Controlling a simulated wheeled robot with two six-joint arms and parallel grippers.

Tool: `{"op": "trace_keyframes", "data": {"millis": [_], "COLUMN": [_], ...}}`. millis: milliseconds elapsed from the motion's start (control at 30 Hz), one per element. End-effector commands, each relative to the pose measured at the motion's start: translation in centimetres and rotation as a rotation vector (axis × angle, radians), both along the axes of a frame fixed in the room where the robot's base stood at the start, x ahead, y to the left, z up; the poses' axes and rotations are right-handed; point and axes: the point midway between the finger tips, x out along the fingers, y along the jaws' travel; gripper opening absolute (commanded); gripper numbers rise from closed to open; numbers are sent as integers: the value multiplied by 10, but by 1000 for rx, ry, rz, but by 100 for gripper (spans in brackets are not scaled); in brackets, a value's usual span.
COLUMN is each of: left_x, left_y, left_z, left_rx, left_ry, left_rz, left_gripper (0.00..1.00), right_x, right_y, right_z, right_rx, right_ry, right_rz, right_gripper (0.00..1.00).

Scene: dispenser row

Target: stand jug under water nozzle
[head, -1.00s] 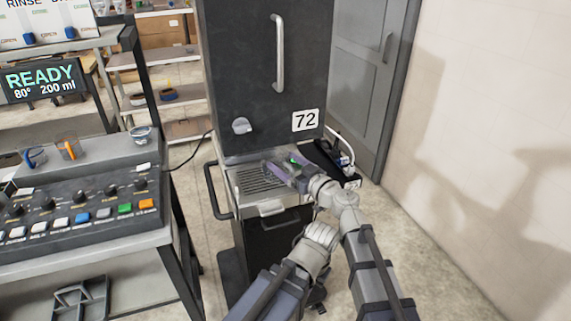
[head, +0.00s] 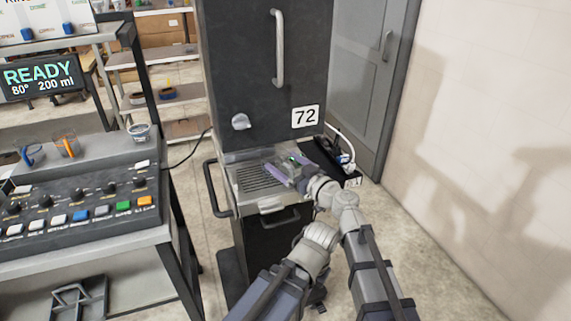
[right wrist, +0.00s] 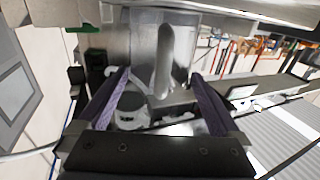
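A clear jug (right wrist: 143,42) with a grey handle (right wrist: 165,62) shows upright in the right wrist view, just beyond my fingertips. My right gripper (right wrist: 160,88) has its two purple fingers spread on either side of the handle, with gaps to it. In the head view my right gripper (head: 288,168) is over the slatted drip tray (head: 255,179) of dispenser 72 (head: 265,75). The jug is hard to make out there behind the gripper. I cannot make out the water nozzle under the dark housing. My left gripper is not in view.
A control counter (head: 80,195) with knobs and coloured buttons stands at the left. A black handle bar (head: 212,190) juts from the dispenser's left side. A black box with cables (head: 340,160) sits right of the tray. A pale wall (head: 490,130) is at the right.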

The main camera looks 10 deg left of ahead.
Motion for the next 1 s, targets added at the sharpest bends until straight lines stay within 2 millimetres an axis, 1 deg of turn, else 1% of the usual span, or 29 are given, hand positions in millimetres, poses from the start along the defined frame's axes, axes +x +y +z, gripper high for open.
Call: {"op": "trace_keyframes", "data": {"millis": [267,467,733,833,933,1000], "left_x": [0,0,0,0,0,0], "left_y": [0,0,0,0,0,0], "left_z": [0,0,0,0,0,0], "left_rx": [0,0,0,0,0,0], "left_ry": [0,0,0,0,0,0], "left_rz": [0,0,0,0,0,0], "left_gripper": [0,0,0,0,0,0], "right_x": [-3,-18,-43,-46,-47,-48], "right_y": [-4,-22,-57,-63,-64,-65], "right_z": [0,0,0,0,-1,-5], "right_rx": [0,0,0,0,-1,-13], "right_ry": [0,0,0,0,2,18], "right_rz": [0,-2,-2,-1,1,10], "right_gripper": [100,100,100,100,100,100]}}
